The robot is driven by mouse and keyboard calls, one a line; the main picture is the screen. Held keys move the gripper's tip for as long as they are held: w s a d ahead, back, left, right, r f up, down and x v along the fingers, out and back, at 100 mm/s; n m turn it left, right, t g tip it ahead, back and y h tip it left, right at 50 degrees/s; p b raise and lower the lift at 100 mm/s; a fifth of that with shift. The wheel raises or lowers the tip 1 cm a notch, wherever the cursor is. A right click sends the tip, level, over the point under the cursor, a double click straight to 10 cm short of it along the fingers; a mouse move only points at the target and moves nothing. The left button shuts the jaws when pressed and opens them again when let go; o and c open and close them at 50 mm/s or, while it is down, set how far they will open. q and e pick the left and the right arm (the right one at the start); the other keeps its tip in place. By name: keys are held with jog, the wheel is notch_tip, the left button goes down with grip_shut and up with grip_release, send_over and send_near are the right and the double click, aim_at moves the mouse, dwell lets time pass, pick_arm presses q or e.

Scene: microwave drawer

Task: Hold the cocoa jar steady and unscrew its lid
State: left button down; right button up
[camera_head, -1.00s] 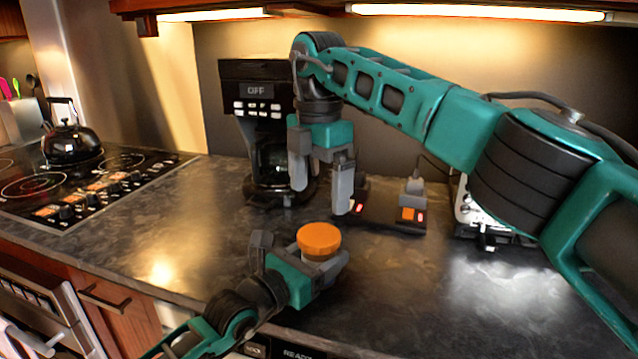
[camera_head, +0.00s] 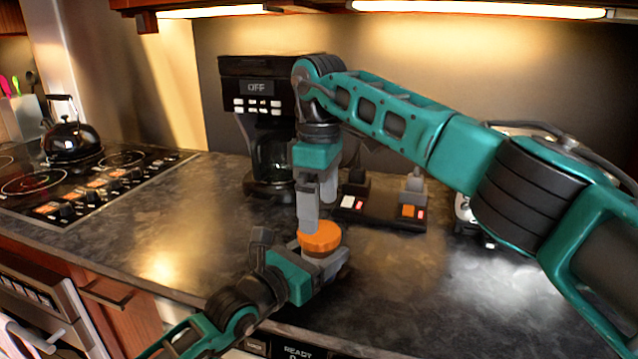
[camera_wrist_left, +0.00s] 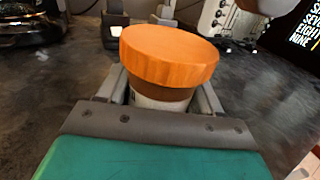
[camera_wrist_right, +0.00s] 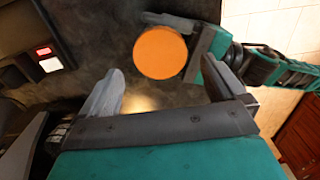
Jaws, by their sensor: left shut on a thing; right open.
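The cocoa jar has a wide orange lid (camera_head: 320,237), which sits on the jar. In the left wrist view the lid (camera_wrist_left: 168,55) hides the top of the jar's brown and white body (camera_wrist_left: 160,98). My left gripper (camera_head: 318,268) is shut on the jar body, below the lid, and the jar looks upright. My right gripper (camera_head: 318,215) points down just above and behind the lid. In the right wrist view my right gripper (camera_wrist_right: 170,85) is open with nothing between its fingers, and the lid (camera_wrist_right: 160,53) lies beyond the fingertips.
A coffee maker (camera_head: 262,105) stands behind, against the wall. A dark block with coloured switches (camera_head: 385,208) sits on the counter behind the jar. A cooktop (camera_head: 85,182) with a black kettle (camera_head: 72,140) is at the left. The counter (camera_head: 190,235) left of the jar is clear.

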jog(key=shift+f, duration=2.3)
